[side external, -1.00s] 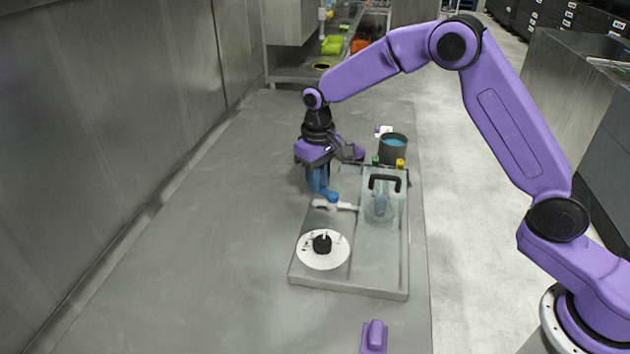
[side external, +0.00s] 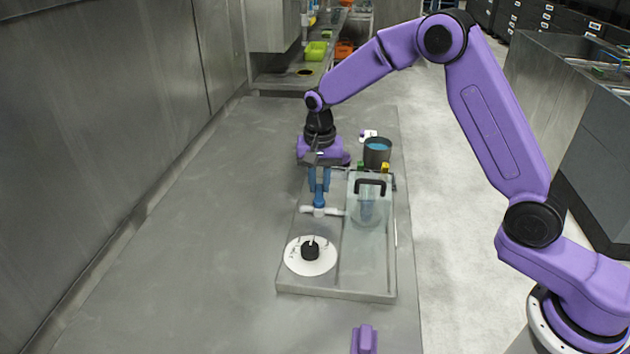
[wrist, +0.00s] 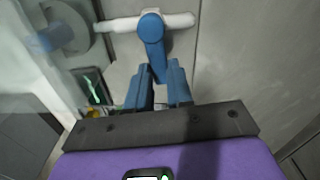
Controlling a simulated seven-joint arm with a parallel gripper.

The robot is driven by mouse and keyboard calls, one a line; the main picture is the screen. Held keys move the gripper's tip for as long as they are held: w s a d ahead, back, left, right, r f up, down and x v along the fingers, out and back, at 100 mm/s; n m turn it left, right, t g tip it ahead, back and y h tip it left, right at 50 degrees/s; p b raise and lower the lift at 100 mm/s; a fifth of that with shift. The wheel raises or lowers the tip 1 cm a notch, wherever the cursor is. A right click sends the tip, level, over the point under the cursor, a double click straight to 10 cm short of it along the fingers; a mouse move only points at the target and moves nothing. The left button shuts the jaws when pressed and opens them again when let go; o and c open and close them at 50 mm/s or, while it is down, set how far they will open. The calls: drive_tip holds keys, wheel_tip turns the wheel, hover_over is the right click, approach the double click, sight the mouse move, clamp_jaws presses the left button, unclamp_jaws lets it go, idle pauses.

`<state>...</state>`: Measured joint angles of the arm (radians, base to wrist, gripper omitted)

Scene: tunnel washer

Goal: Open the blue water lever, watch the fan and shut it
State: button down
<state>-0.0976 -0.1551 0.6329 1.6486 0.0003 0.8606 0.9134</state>
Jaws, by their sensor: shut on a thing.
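The blue water lever (side external: 319,199) sits on a white pipe (side external: 308,210) on the grey tray. In the wrist view the lever (wrist: 152,38) points from the pipe (wrist: 178,21) toward my gripper, square across the pipe. My gripper (wrist: 159,84) has its blue fingers around the lever's free end; it also shows in the side view (side external: 319,182), behind the pipe. The fan appears to be the blue part (side external: 366,209) inside the clear box with a black handle; blur and the clear wall hide whether it turns.
A white disc (side external: 296,262) with a black knob (side external: 310,251) lies at the tray's front left. A dark pot (side external: 377,156) with blue content stands behind the clear box (side external: 380,222). A purple object (side external: 364,340) lies in front. The bench on the left is clear.

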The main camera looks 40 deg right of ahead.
sight(322, 188)
drive_tip(key=shift+s+d+m, duration=0.15)
drive_tip(key=shift+d+m, duration=0.1)
drive_tip(key=shift+m, duration=0.45)
drive_tip(key=c, duration=1)
unclamp_jaws()
wheel_tip(322, 188, up, 18)
drive_tip(key=shift+f, duration=0.25)
drive_tip(key=shift+s, duration=0.1)
